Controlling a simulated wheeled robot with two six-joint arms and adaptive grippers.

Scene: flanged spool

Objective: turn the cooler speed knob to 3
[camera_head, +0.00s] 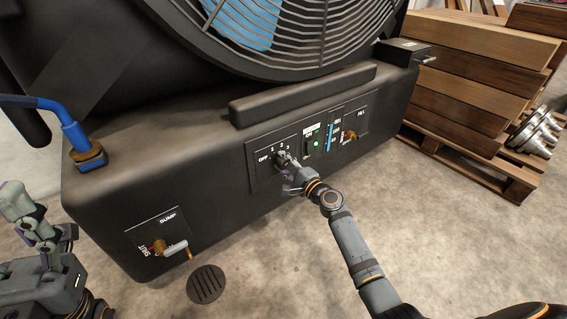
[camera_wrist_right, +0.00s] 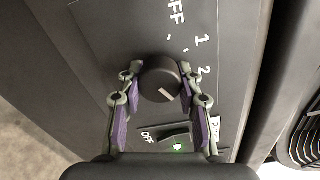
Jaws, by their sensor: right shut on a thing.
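The dark round speed knob (camera_head: 281,156) is on the cooler's (camera_head: 200,160) front panel, under the labels OFF, 1, 2 and 3. My right gripper (camera_head: 287,166) is at the knob. In the right wrist view the right gripper (camera_wrist_right: 160,76) has one finger on each side of the knob (camera_wrist_right: 158,76) and is shut on it. The knob's pale pointer line slants to the lower right, below the 2. The 3 is not visible there; a finger covers that area. My left gripper (camera_head: 42,225) is at the far left, away from the panel; its opening is unclear.
A switch with a green light (camera_head: 315,141) sits right of the knob; it also shows in the wrist view (camera_wrist_right: 177,147). A fill valve (camera_head: 350,135), a sump valve (camera_head: 172,246) and a blue hose fitting (camera_head: 75,135) are on the cooler. Stacked timber (camera_head: 470,90) stands right.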

